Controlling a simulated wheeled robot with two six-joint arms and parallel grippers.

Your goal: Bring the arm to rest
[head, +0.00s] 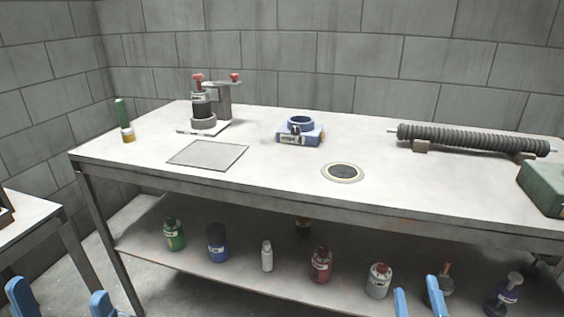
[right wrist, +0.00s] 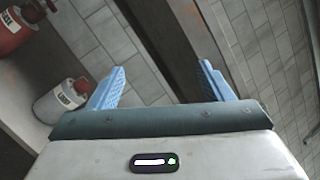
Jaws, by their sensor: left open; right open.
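My left gripper (head: 62,300) shows its two blue fingers at the bottom left of the head view, apart and with nothing between them. My right gripper (head: 418,300) shows its blue fingers at the bottom right, in front of the bench's lower shelf. In the right wrist view, the right gripper (right wrist: 158,88) has its fingers spread wide and holds nothing. Both grippers are low, below the level of the bench top, and touch nothing that I can see.
The white bench top (head: 270,172) carries a clamp device (head: 204,107), a blue ring-topped block (head: 300,132), a ribbed dark tube (head: 470,140) and a green box (head: 545,185). Bottles, including a red one (head: 321,265), stand on the lower shelf (head: 200,268). A side table (head: 25,225) is at left.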

